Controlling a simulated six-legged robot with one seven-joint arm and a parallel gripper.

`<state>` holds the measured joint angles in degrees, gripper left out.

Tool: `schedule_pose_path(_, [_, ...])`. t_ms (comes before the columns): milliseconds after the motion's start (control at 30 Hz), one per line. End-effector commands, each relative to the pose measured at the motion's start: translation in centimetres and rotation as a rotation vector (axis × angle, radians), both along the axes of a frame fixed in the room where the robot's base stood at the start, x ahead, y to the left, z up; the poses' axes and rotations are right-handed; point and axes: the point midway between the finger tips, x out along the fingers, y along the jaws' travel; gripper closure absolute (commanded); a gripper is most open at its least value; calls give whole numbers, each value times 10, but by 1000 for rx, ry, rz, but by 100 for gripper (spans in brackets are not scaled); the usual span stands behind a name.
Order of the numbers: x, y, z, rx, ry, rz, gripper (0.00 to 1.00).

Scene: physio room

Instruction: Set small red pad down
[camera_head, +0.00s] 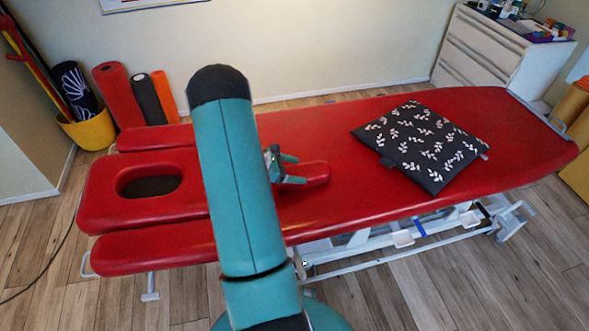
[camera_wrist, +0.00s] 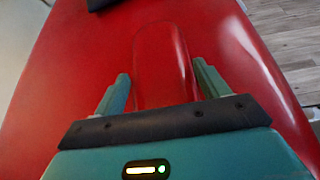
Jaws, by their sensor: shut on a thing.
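The small red pad (camera_head: 316,173) is a rounded red piece at the middle of the red treatment table (camera_head: 340,125). My gripper (camera_head: 291,170) is shut on it, with part of it sticking out to the right beyond the fingers. In the wrist view the pad (camera_wrist: 163,62) lies between the two fingers of my gripper (camera_wrist: 163,85), with the red table top (camera_wrist: 85,60) around it. Pad and table are nearly the same red, so I cannot tell whether the pad touches the surface. My arm hides part of the table.
A dark cushion with white leaves (camera_head: 425,145) lies on the table to the right of the pad. The headrest hole (camera_head: 150,187) is at the left. Rolled mats (camera_head: 118,95) and a yellow bucket (camera_head: 90,131) stand behind. A white cabinet (camera_head: 490,55) stands back right. The table between pad and cushion is clear.

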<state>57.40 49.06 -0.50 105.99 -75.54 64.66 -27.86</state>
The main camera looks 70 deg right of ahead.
Motion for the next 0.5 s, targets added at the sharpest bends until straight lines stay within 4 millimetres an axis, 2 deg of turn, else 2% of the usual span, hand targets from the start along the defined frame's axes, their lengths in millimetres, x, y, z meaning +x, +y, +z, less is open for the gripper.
schedule_pose_path(267, [0, 0, -1, -1, 0, 0, 52])
schedule_pose_path(300, [0, 0, -1, -2, 0, -1, 22])
schedule_pose_path(400, [0, 0, -1, -2, 0, -1, 4])
schedule_pose_path(500, [0, 0, -1, -2, 0, -1, 4])
